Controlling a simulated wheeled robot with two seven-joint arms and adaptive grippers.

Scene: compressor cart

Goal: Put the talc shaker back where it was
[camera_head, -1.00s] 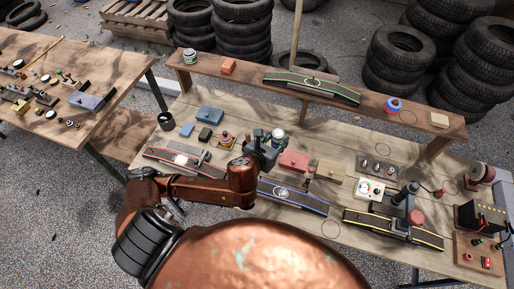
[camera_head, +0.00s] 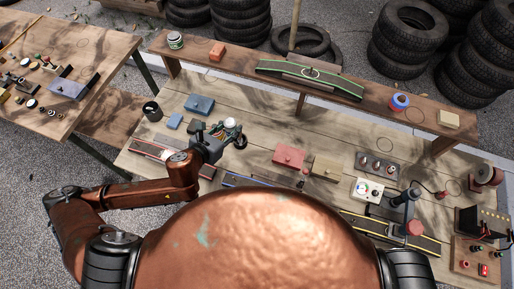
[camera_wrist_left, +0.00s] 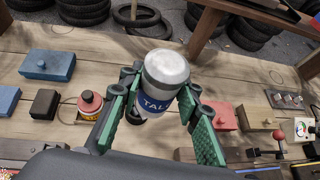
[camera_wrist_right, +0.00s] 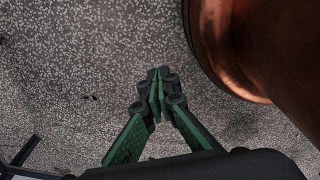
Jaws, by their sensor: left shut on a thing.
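The talc shaker (camera_head: 230,123), a small can with a pale grey lid and a blue "TAL…" label, also shows in the left wrist view (camera_wrist_left: 163,82). My left gripper (camera_head: 229,130) is shut on it and holds it slightly tilted over the left part of the workbench. In the left wrist view the green-padded fingers of the left gripper (camera_wrist_left: 155,100) press on both sides of the can. My right gripper (camera_wrist_right: 157,76) is shut and empty, with its fingertips together above the gravel; it is outside the head view.
A raised shelf (camera_head: 330,88) runs along the back with a green-edged track, a blue-red roll (camera_head: 399,102) and a drawn circle.

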